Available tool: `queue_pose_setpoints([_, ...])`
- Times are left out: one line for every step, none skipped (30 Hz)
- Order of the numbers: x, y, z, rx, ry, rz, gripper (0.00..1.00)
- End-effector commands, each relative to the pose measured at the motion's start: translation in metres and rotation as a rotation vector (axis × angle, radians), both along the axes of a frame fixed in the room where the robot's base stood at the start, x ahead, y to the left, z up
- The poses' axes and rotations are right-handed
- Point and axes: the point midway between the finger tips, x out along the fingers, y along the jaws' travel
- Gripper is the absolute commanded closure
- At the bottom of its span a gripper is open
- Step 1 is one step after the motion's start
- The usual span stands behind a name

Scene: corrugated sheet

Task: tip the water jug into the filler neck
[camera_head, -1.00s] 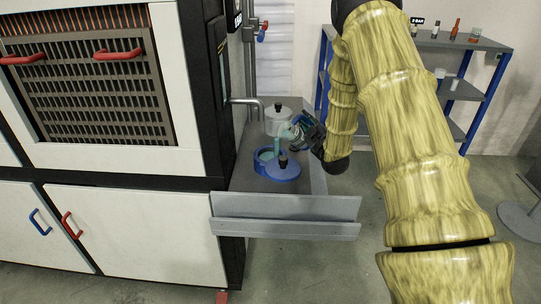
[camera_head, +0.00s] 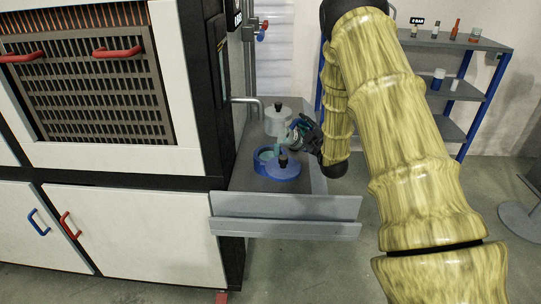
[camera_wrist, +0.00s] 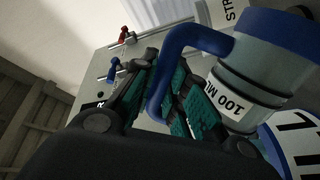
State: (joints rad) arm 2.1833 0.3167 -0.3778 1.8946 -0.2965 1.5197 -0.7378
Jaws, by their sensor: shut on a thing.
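The water jug (camera_wrist: 232,88) is pale grey-green and see-through, with a blue rim, a blue handle and a "100 ML" label. In the wrist view my gripper (camera_wrist: 172,98) is shut around the blue handle, and the jug is strongly tilted. In the head view my gripper (camera_head: 305,132) is small, above and right of a round blue vessel (camera_head: 277,172) on the bench. The vessel has an open round neck (camera_head: 267,155) and a black knob beside it. A pale teal shape hangs between jug and vessel; I cannot tell whether it is water.
A clear pot with a black knob (camera_head: 277,122) stands behind the blue vessel, near a metal pipe (camera_head: 246,101). The tall machine (camera_head: 205,95) bounds the bench (camera_head: 244,183) on the left. A shelf (camera_head: 455,42) with bottles stands at the back right.

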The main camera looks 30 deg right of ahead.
Motion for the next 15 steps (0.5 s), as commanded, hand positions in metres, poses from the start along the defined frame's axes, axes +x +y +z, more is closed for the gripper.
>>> queue_pose_setpoints([0.0003,0.0005,0.0010,-0.005,-0.001,0.000,1.00])
queue_pose_setpoints([0.0002,0.0007,0.0011,-0.009,-0.001,0.000,1.00])
queue_pose_setpoints([0.0003,0.0011,0.0010,-0.013,0.000,0.000,1.00])
queue_pose_setpoints([0.0003,0.0014,0.0009,-0.017,0.000,0.001,1.00])
queue_pose_setpoints([0.0003,0.0017,0.0009,-0.022,0.000,0.001,1.00])
queue_pose_setpoints([0.0003,0.0021,0.0009,-0.027,0.000,0.001,1.00])
queue_pose_setpoints([0.0003,0.0023,0.0008,-0.030,0.001,0.000,1.00])
queue_pose_setpoints([0.0003,0.0026,0.0009,-0.033,0.001,0.001,1.00])
queue_pose_setpoints([0.0004,0.0029,0.0009,-0.038,0.001,0.001,1.00])
queue_pose_setpoints([0.0004,0.0031,0.0009,-0.041,0.001,0.000,1.00])
queue_pose_setpoints([0.0004,0.0034,0.0009,-0.044,0.001,0.001,1.00])
queue_pose_setpoints([0.0004,0.0038,0.0009,-0.047,0.001,0.001,1.00])
queue_pose_setpoints([0.0004,0.0039,0.0009,-0.050,0.001,0.000,1.00])
queue_pose_setpoints([0.0005,0.0042,0.0010,-0.053,0.001,0.001,1.00])
queue_pose_setpoints([0.0004,0.0044,0.0010,-0.058,0.001,0.001,1.00])
